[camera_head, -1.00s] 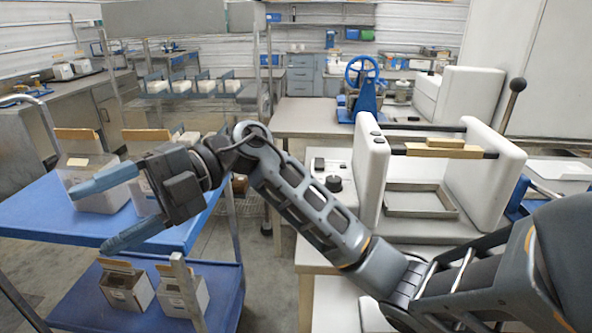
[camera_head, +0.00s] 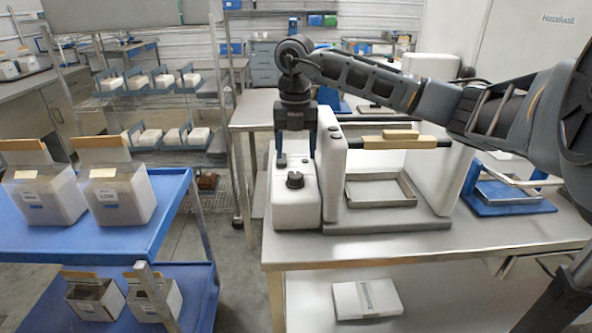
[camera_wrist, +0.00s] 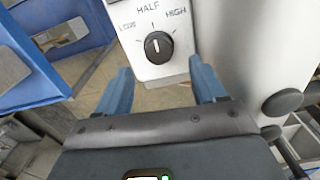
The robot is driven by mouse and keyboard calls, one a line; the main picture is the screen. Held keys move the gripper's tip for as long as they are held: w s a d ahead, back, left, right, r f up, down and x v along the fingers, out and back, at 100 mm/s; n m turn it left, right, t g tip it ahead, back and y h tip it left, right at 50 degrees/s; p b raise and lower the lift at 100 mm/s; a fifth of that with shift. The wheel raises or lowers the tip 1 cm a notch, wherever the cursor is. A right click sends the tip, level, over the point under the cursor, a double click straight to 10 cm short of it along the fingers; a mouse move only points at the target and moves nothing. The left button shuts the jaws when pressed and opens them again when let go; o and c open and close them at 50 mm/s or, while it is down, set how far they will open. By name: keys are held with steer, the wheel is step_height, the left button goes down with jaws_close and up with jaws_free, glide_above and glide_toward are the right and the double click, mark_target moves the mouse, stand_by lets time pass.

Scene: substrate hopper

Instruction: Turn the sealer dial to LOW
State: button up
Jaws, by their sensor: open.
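The sealer dial (camera_head: 295,180) is a dark round knob on the white control box (camera_head: 296,208) at the left end of the sealer. In the wrist view the dial (camera_wrist: 158,47) shows a white pointer line aimed roughly at HALF, with LOW marked to its left and HIGH to its right. My gripper (camera_head: 297,157) points down just above and behind the dial in the head view. In the wrist view my gripper (camera_wrist: 162,86) has its two blue fingers spread wide, with nothing between them. The fingers are apart from the dial.
The sealer's white upright (camera_head: 333,165) stands close to the right of the dial. A metal tray (camera_head: 381,203) lies beyond it under a dark bar. A blue cart (camera_head: 170,200) with white boxes stands to the left, across a gap.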

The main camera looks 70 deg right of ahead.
mark_target(295, 174)
step_height(295, 174, down, 7)
steer(key=shift+r+p, duration=0.1)
steer(key=shift+p, duration=0.45)
steer(key=shift+a, duration=0.1)
steer(key=shift+c, duration=0.2)
steer(key=c, duration=1)
